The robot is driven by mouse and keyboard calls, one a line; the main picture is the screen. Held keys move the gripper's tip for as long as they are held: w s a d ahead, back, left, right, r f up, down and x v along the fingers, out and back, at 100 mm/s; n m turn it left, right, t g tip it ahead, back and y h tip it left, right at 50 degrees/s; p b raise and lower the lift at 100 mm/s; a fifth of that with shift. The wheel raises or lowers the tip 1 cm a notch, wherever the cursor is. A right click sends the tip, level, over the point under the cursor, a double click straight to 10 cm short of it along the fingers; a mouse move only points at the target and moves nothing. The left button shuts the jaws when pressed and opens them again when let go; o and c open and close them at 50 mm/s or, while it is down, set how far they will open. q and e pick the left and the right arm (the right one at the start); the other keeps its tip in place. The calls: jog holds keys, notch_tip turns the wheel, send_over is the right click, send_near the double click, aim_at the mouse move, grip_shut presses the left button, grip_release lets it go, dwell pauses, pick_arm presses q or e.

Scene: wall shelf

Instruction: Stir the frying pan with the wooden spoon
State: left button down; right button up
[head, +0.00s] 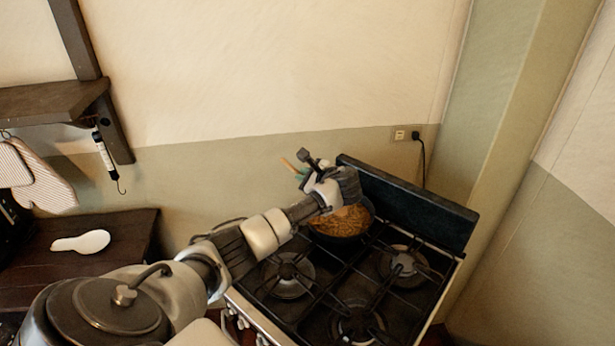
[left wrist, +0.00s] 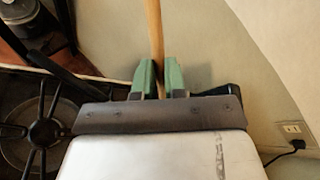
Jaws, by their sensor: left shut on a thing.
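The frying pan (head: 343,222) sits on the back left burner of the stove, with brown stringy food (head: 340,219) in it. My left gripper (head: 302,172) is above the pan's far left side, and my forearm and wrist hide part of the pan. In the left wrist view the green fingertips (left wrist: 159,78) are shut on the wooden spoon's handle (left wrist: 154,30). A short piece of the handle (head: 287,164) also sticks out beyond the fingers in the head view. The spoon's bowl end is hidden. My right gripper is not in view.
The stove (head: 318,277) has several bare burners, with a dark raised back panel (head: 410,200) behind. A wooden counter (head: 125,235) with a white spoon rest (head: 82,242) stands at left. A shelf (head: 45,100) and hanging mitts (head: 40,180) are above it.

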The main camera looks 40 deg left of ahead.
pick_arm(q)
jog(key=r+p, duration=0.1)
jog(key=s+p, duration=0.1)
jog(key=p, duration=0.1)
jog(key=shift+a+r, duration=0.35)
jog(key=shift+r, duration=0.05)
jog(key=shift+s+a+r, duration=0.45)
jog(key=shift+r, duration=0.1)
jog(key=shift+s+a+r, duration=0.25)
jog(key=shift+s+r, duration=0.05)
jog(key=shift+r, duration=0.15)
jog(key=shift+s+a+r, duration=0.2)
jog(key=shift+s+r, duration=0.05)
jog(key=shift+r, duration=0.15)
notch_tip(320, 180, up, 5)
send_over(287, 163)
jog(key=d, duration=0.2)
jog(key=shift+s+a, duration=0.2)
jog(key=shift+a, duration=0.05)
